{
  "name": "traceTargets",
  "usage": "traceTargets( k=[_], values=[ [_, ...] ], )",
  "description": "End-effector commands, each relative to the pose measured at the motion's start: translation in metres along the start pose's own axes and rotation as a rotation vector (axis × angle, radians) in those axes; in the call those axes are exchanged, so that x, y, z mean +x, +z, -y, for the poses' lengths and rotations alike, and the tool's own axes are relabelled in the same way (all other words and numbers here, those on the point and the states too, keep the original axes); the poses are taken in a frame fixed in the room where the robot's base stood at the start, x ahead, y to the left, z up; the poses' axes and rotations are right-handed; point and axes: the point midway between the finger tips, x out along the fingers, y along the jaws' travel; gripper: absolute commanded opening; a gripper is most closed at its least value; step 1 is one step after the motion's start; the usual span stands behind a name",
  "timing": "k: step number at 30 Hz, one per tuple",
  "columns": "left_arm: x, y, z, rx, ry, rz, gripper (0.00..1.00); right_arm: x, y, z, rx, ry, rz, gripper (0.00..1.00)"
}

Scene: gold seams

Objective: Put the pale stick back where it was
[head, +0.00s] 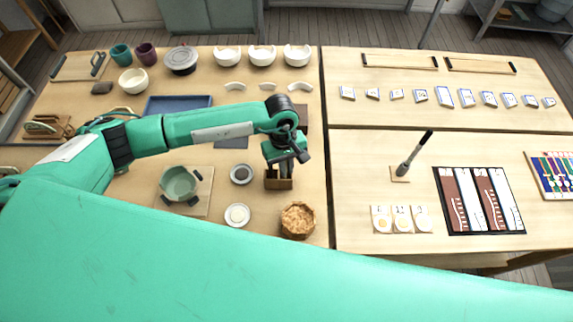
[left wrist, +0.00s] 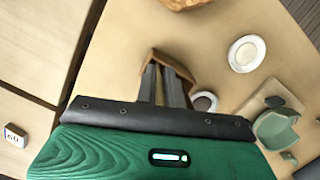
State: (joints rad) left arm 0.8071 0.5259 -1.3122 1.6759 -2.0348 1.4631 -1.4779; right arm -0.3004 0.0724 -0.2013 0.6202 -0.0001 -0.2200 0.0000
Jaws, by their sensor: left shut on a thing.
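My left gripper (head: 286,160) points down at a small brown open box (head: 279,184) near the right edge of the left table. In the left wrist view its two dark fingers (left wrist: 167,84) reach down into the mouth of the brown box (left wrist: 153,56). The fingers are close together, shut on a thin thing that they and the box hide. I cannot make out the pale stick itself in either view; it fits what is between the fingers. My right gripper is not in view.
Close by are a dark-filled dish (head: 241,174), a pale dish (head: 237,215), a round brown basket (head: 297,220) and a green bowl (head: 179,184) on a board. A gap (head: 327,150) separates the tables.

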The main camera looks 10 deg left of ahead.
Motion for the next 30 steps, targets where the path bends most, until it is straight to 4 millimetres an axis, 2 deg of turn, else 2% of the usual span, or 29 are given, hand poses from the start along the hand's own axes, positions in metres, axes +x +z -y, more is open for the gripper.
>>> traceTargets(
  k=[4, 15, 16, 19, 30],
  values=[
    [0.011, -0.002, 0.0, 0.0, 0.0, 0.0, 0.0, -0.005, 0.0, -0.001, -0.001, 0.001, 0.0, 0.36],
    [0.016, -0.003, 0.0, 0.001, 0.001, -0.001, 0.0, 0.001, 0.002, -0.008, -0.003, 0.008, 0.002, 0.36],
    [0.015, -0.003, 0.0, 0.001, 0.001, -0.001, 0.12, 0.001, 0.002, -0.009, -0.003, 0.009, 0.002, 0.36],
    [0.014, -0.003, 0.0, 0.001, 0.0, -0.001, 0.31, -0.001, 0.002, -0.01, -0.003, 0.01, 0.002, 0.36],
    [0.011, -0.002, 0.0, 0.0, 0.0, -0.001, 0.31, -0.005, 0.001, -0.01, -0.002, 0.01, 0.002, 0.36]
  ],
)
